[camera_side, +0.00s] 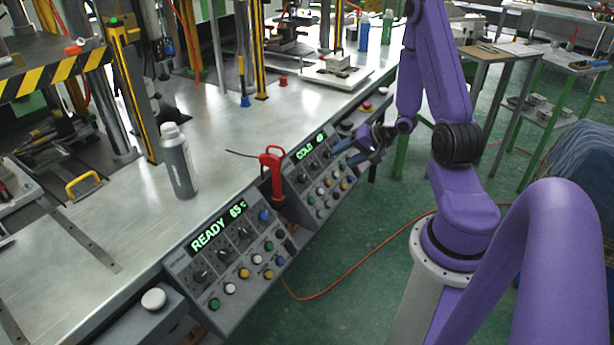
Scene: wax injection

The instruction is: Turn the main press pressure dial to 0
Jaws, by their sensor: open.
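The near control panel (228,262) slopes off the table's front edge and its display reads "READY 65 C". A row of black dials (222,254) sits below that display, above several coloured buttons. The far control panel (321,172) reads "COLD 40" and has similar dials (314,166) and buttons. The labels are too small to read, so I cannot tell which dial is the main press pressure dial or where it points. My gripper (362,152) is open and empty beside the far panel's right end. It appears apart from the dials; its fingertips are small and dark.
A red-handled tool (271,172) stands between the panels. A grey bottle (178,160) stands on the metal table (120,222). A white round button (153,299) is left of the near panel. An orange hose (350,270) crosses the green floor, which is open in front.

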